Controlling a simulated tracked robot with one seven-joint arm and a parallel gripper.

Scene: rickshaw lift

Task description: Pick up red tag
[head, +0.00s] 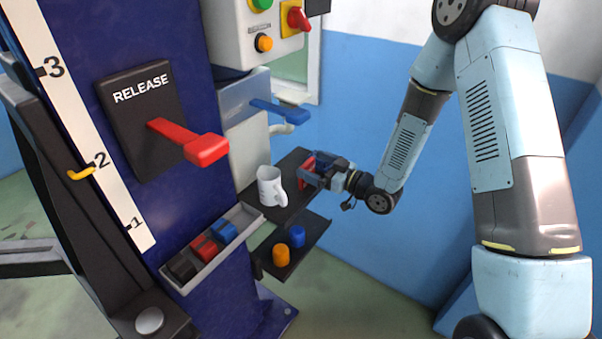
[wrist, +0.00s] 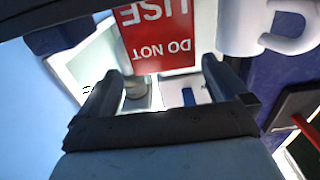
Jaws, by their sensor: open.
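The red tag (wrist: 155,38) shows in the wrist view with white "DO NOT USE" lettering, upside down in the picture. Its lower part lies between and just beyond the two fingertips of my gripper (wrist: 160,78). The fingers are apart, one on either side, and I see no clear contact with the tag. In the head view the red tag (head: 306,172) stands at the upper dark shelf, partly hidden by my gripper (head: 316,172), which reaches in from the right.
A white mug (head: 270,186) stands left of the tag on the upper shelf (head: 292,160). A lower shelf (head: 306,252) holds orange and blue cylinders. A grey tray (head: 209,264) holds black, red and blue pieces. A red release lever (head: 205,149) juts out at left.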

